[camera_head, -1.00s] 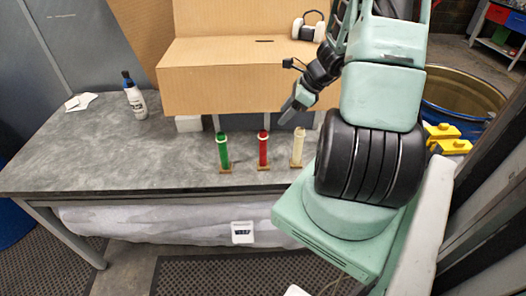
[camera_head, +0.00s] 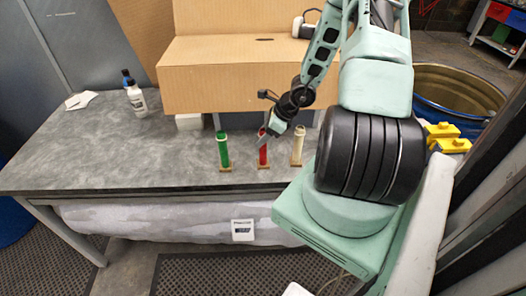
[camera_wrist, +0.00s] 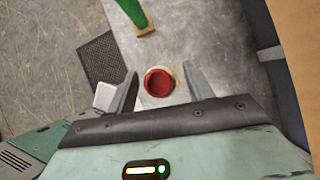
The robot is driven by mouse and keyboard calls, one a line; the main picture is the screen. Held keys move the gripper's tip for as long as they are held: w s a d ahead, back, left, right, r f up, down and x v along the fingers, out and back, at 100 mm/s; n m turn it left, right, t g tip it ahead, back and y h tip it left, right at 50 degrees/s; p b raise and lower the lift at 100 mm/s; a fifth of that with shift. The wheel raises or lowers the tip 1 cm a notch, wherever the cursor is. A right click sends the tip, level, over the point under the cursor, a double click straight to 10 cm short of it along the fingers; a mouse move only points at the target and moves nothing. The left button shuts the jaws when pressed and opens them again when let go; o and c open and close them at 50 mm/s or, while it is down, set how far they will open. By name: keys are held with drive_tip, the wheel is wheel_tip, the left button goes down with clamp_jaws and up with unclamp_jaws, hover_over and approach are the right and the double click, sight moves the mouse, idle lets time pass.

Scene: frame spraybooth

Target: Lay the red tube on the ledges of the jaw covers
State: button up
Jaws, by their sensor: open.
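The red tube (camera_head: 263,155) stands upright on a small wooden base on the grey table, between a green tube (camera_head: 223,150) and a cream tube (camera_head: 297,147). My gripper (camera_head: 264,136) is at its top and hides part of it. In the wrist view, I look down on the red tube's round top (camera_wrist: 158,83), with a pale collar around it. It lies between the two grey fingers of my gripper (camera_wrist: 160,72), which are apart, with a gap visible on each side. I cannot make out the ledges of the jaw covers.
A cardboard box (camera_head: 225,85) stands behind the tubes. A white bottle (camera_head: 137,102) and a dark, blue-capped bottle stand at the table's left, near white papers (camera_head: 80,100). The left of the table (camera_head: 110,155) is mostly clear. A blue drum (camera_head: 455,95) stands at right.

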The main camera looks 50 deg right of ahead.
drive_tip(key=shift+f, duration=0.15)
clamp_jaws()
drive_tip(key=shift+w, duration=0.1)
